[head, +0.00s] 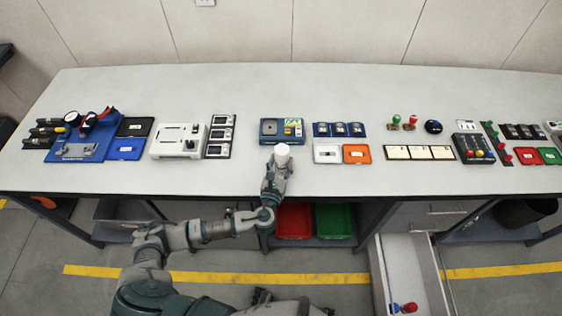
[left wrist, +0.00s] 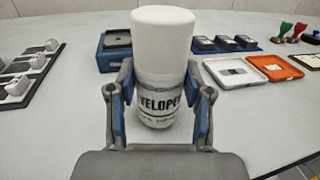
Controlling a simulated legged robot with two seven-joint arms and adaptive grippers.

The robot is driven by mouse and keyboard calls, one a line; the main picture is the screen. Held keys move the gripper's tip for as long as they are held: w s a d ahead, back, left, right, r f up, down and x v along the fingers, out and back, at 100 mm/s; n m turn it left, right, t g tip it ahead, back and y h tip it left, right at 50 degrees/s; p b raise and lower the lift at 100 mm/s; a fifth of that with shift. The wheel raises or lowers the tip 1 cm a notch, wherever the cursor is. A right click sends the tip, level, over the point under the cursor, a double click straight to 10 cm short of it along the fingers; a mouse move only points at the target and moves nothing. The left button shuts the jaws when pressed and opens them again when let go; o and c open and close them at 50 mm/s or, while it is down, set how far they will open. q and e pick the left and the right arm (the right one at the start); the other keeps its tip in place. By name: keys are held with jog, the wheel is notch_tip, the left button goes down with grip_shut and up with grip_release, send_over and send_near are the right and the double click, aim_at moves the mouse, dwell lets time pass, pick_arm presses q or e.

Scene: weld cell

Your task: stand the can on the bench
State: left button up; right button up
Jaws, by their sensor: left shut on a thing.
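The can (left wrist: 162,50) is white with dark lettering reading "VELOPE" on its lower part. It is upright between the fingers of my left gripper (left wrist: 160,105), which is shut on it. In the head view the can (head: 282,152) shows as a small white cylinder at the tip of my left gripper (head: 277,170), over the front part of the bench (head: 240,182). I cannot tell whether the can's base touches the bench top. My right gripper is not in view.
Behind the can stands a blue device (head: 281,131). To its right are a white tray (head: 327,154) and an orange tray (head: 357,154). To the left is a dark panel of modules (head: 219,136). Bare bench top surrounds the can. Below, an open drawer (head: 412,275) juts out.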

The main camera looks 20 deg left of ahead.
pick_arm(q)
jog(key=shift+f, duration=0.45)
dwell(0.5)
jog(key=o, duration=1.4)
jog(key=shift+c, duration=0.2)
jog(key=shift+s, duration=0.1)
